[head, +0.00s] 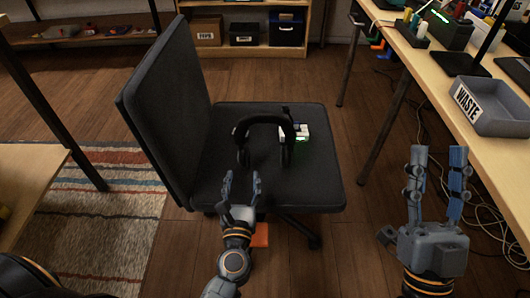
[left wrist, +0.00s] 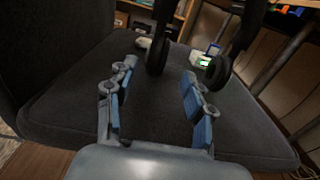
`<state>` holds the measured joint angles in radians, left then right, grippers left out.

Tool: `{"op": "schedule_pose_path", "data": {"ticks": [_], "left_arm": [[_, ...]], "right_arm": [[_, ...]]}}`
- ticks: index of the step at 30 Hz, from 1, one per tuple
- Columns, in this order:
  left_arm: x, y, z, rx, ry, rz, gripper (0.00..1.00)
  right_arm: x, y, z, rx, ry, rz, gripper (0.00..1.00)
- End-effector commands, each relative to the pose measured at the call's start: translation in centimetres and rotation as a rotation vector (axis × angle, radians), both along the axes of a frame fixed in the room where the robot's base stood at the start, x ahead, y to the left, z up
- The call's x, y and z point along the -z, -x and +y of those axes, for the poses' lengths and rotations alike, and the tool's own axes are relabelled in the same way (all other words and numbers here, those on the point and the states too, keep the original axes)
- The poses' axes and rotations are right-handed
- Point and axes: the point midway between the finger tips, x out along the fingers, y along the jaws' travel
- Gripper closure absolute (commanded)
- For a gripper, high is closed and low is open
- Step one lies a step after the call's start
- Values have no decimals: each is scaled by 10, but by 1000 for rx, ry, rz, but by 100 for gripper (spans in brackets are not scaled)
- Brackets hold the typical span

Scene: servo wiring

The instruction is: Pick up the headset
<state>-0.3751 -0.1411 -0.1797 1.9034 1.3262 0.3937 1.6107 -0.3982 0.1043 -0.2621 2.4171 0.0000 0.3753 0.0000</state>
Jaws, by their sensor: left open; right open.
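A black headset (head: 264,118) stands on the seat of a dark office chair (head: 310,185), its band arched on top and its ear cups down. In the left wrist view its two ear cups (left wrist: 157,62) show ahead of the fingers, with the top of the band out of frame. My left gripper (head: 241,180) is open and empty, at the near edge of the seat just in front of the headset and apart from it. My right gripper (head: 439,158) is open and empty, to the right of the chair, beside the workbench.
A small white and green item (head: 294,132) lies on the seat behind the headset. The chair backrest (head: 165,105) rises on the left. A workbench with a grey WASTE bin (head: 492,107) is at the right, with cables below. A shelf with boxes (head: 245,34) stands at the back.

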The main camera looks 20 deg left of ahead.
Motion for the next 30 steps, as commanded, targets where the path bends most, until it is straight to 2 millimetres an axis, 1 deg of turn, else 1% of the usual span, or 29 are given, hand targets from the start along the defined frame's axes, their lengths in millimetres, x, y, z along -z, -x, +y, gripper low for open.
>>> {"op": "schedule_pose_path", "data": {"ticks": [2, 4, 9, 12, 15, 20, 27, 30], "left_arm": [[1, -7, 4, -13, 20, -3, 47], [0, -18, 8, -15, 19, -4, 47], [-1, -52, 17, -12, 17, -4, 47], [0, -68, 21, -11, 15, -3, 47], [0, -77, 24, -11, 14, -3, 47], [0, -87, 27, -9, 14, -2, 47], [-3, -121, 36, -10, 13, -4, 47], [-3, -129, 39, -10, 12, -2, 47]], "right_arm": [[-1, 0, 0, 0, -1, -4, 59], [0, -2, 0, 1, 4, 13, 59], [6, -8, 1, 3, 17, 56, 59], [8, -9, 1, 4, 21, 69, 59], [9, -10, 1, 4, 22, 74, 59], [9, -11, 1, 5, 23, 77, 59], [10, -10, 1, 5, 22, 70, 59], [6, -6, 0, 5, 14, 45, 59]]}}
